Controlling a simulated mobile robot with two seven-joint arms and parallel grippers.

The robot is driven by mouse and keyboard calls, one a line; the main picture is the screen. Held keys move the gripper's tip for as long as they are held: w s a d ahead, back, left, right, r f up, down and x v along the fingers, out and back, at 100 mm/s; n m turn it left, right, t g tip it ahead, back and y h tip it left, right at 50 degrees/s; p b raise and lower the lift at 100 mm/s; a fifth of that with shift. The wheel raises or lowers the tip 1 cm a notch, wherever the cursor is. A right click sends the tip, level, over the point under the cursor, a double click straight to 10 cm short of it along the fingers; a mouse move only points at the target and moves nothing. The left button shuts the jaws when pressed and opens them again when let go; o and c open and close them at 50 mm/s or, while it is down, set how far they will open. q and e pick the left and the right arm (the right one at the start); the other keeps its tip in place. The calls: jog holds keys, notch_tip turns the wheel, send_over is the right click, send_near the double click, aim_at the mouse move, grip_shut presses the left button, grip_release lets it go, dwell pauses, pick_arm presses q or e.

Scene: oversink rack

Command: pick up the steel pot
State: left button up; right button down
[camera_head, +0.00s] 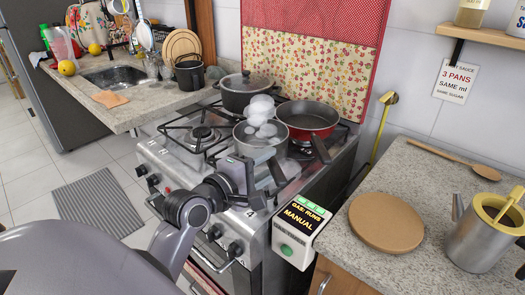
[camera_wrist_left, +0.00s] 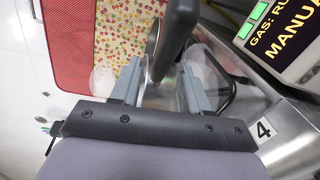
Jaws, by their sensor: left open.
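The steel pot (camera_head: 258,141) stands on the front right of the stove, with white steam puffs over it. Its dark handle (camera_head: 277,172) points toward me. My left gripper (camera_head: 264,180) is open at the front of the stove, close to this handle. In the left wrist view a black handle (camera_wrist_left: 176,38) shows large between the open fingers of the left gripper (camera_wrist_left: 158,78); I cannot tell whether they touch it. The pot's body is mostly hidden in that view. My right gripper is not in view.
A red pan (camera_head: 308,117) is just right of the pot, its handle pointing forward. A dark lidded pot (camera_head: 245,88) stands behind. A gas box (camera_head: 294,231) marked MANUAL is at the stove's right front. The right counter holds a round board (camera_head: 386,222) and a steel can (camera_head: 478,240).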

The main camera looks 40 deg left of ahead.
pick_arm(q)
jog(key=shift+w+d+f, duration=0.1)
jog(key=shift+w, duration=1.85)
grip_shut()
